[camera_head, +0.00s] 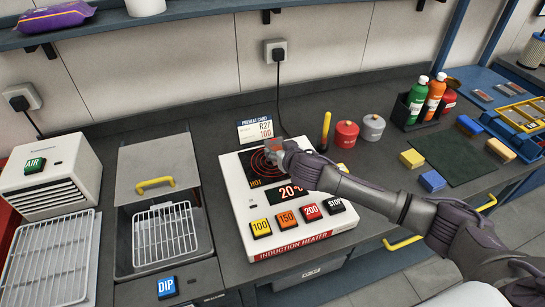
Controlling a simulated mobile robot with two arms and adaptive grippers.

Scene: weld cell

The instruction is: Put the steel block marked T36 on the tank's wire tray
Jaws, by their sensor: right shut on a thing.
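My right gripper (284,154) reaches in from the right and is shut on a small block, apparently steel, over the hot plate of the induction heater (300,248). The gripper hides most of the block, and I cannot read any marking on it or tell whether it touches the plate. The dip tank (125,250) stands left of the heater with its lid (140,168) raised. Its wire tray (165,235) shows in the opening and looks empty. My left gripper is not in view.
A preheat card (255,129) reading R27 100 stands behind the heater. An AIR blower (60,175) and a second wire rack (45,265) are at the left. A yellow-handled tool (326,130), cans and bottles stand at the back; coloured blocks lie around a dark mat (452,160).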

